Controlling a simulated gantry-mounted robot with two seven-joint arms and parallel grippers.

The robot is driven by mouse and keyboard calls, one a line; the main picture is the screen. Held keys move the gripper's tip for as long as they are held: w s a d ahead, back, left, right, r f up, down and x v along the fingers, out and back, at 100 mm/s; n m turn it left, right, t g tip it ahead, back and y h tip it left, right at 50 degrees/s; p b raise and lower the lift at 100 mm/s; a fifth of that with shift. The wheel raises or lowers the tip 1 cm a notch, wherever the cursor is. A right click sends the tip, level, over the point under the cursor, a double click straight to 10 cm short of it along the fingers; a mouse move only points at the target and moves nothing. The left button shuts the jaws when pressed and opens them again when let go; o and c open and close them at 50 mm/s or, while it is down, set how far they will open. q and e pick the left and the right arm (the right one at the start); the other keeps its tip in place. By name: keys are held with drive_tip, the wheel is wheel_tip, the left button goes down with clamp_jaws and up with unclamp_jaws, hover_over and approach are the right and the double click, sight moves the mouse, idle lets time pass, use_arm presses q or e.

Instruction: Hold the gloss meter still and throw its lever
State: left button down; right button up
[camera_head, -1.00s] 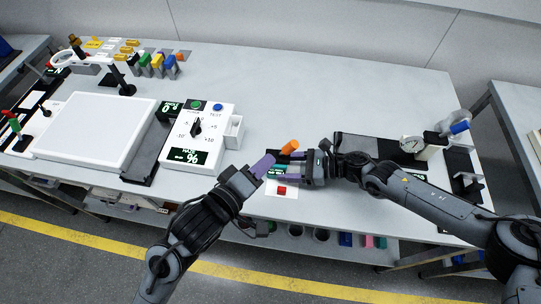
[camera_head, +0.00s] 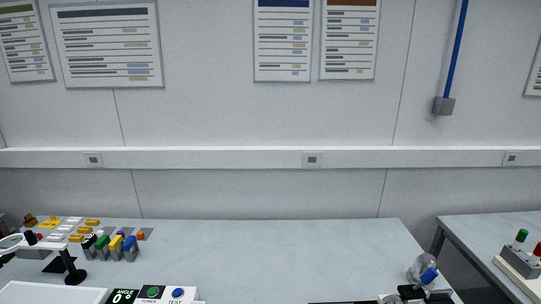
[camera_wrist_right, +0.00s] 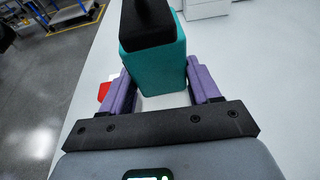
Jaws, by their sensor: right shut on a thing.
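In the right wrist view, a teal block with a black top, which I take to be the gloss meter (camera_wrist_right: 155,62), stands between the purple fingers of my right gripper (camera_wrist_right: 159,72). The gripper is shut on it, with one finger at each side. A small red part (camera_wrist_right: 104,91) shows just outside the left finger. The lever cannot be made out in this view. The head view now looks up at the wall, so neither gripper, nor the gloss meter, shows there. My left gripper is out of sight.
In the head view, the bench top (camera_head: 290,255) is clear in the middle. A control box with an angle display (camera_head: 124,296), several coloured blocks (camera_head: 115,245) and a ring-headed stand (camera_head: 72,272) are at left. A side table (camera_head: 480,228) stands at right.

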drive_tip(key=o, duration=0.9)
